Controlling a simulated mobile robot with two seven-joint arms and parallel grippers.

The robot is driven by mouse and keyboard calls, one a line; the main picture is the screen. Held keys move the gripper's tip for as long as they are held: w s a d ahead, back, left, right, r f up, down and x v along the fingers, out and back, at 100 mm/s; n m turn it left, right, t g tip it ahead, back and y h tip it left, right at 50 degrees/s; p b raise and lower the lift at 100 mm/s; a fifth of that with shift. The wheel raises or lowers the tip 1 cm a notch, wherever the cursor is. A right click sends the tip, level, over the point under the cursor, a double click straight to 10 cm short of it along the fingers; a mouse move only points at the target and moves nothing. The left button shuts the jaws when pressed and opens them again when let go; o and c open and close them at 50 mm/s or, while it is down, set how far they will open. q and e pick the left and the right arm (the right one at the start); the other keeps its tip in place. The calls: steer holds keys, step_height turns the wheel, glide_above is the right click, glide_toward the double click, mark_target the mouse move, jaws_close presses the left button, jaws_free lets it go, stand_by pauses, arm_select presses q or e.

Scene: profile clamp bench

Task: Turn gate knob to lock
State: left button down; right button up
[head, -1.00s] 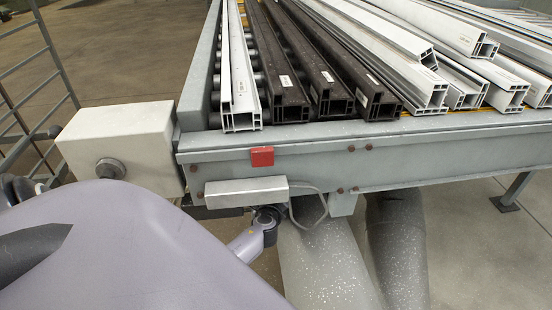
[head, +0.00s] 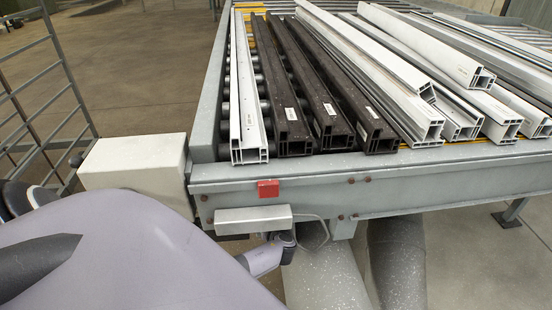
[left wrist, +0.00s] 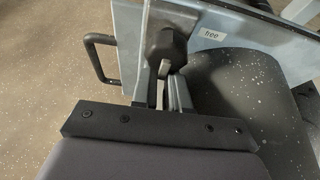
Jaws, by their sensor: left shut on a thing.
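In the left wrist view a dark gate knob (left wrist: 167,48) sits on a grey-blue plate (left wrist: 232,22). A white label reading "free" (left wrist: 211,36) is on that plate, right of the knob. My left gripper (left wrist: 165,82) has its two fingers closed on the knob; the fingertips are partly hidden behind it. No "lock" label shows, and I cannot tell which way the knob points. In the head view the knob and left gripper are hidden; part of my arm shows below the bench's near end.
A black bar handle (left wrist: 101,58) stands left of the plate. The roller bench (head: 400,190) carries white profiles (head: 247,110) and dark profiles (head: 285,110).

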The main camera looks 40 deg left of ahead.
arm_select(q)
steer(key=shift+w+a+r, duration=0.25)
steer(key=shift+a+r, duration=0.2)
steer(key=shift+r, duration=0.2)
steer(key=c, duration=0.9)
jaws_free()
steer(key=shift+c, duration=0.2)
steer(key=shift+s+d+f, duration=0.1)
steer(key=shift+d, duration=0.05)
steer(key=shift+d+f, duration=0.1)
steer(key=shift+f, duration=0.1)
